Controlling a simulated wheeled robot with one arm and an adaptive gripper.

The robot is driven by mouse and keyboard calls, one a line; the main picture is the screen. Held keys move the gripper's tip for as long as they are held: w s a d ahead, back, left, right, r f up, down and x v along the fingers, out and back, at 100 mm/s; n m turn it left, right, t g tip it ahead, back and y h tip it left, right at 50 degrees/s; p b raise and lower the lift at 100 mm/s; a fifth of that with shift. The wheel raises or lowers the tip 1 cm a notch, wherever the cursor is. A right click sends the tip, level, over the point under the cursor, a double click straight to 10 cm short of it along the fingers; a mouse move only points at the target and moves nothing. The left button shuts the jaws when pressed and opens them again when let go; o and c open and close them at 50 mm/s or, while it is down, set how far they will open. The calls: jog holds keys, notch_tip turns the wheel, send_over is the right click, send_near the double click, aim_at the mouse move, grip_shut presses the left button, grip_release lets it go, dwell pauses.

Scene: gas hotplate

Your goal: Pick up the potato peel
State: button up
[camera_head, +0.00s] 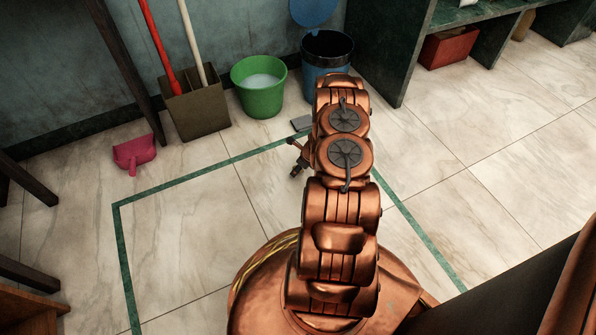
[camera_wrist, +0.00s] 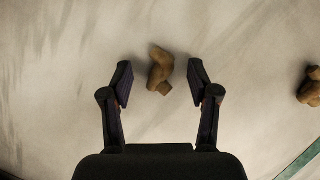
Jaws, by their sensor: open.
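A brown, bent potato peel (camera_wrist: 160,72) lies on the pale floor in the wrist view, between and slightly beyond the fingertips. My gripper (camera_wrist: 161,82) is open and empty, with one finger on each side of the peel and a gap on both sides. The height of the fingertips above the floor is hard to tell. A second brown piece (camera_wrist: 311,88) of similar look lies at the right edge, partly cut off. In the head view my arm hides the peel, and only a small part of my gripper shows left of the arm.
A green bucket (camera_head: 259,88), a blue bin (camera_head: 328,52), a brown box (camera_head: 195,106) holding long handles and a pink dustpan (camera_head: 134,153) stand along the wall. A dark shelf unit (camera_head: 385,50) is at the upper right. Green tape (camera_head: 175,184) marks the floor, which is otherwise mostly clear.

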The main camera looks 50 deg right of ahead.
jog(key=c, duration=0.9)
jog(key=shift+r, duration=0.2)
jog(key=shift+r+p, duration=0.3)
notch_tip(320, 180, up, 3)
jog(key=shift+s+r+p, duration=0.1)
jog(key=shift+p, duration=0.8)
jog(key=s, duration=0.2)
jog(key=shift+s+a, duration=0.3)
jog(key=shift+a, duration=0.1)
jog(key=shift+s+a+r+p, duration=0.15)
jog(key=shift+s+a+p, duration=0.5)
jog(key=shift+s, duration=1.45)
jog(key=shift+s+a+r+p, duration=0.2)
jog(key=shift+s+a+p, duration=0.4)
jog(key=shift+s, duration=1.5)
jog(key=shift+s+a+r+p, duration=0.15)
jog(key=shift+s+a+p, duration=0.45)
jog(key=shift+s, duration=1.5)
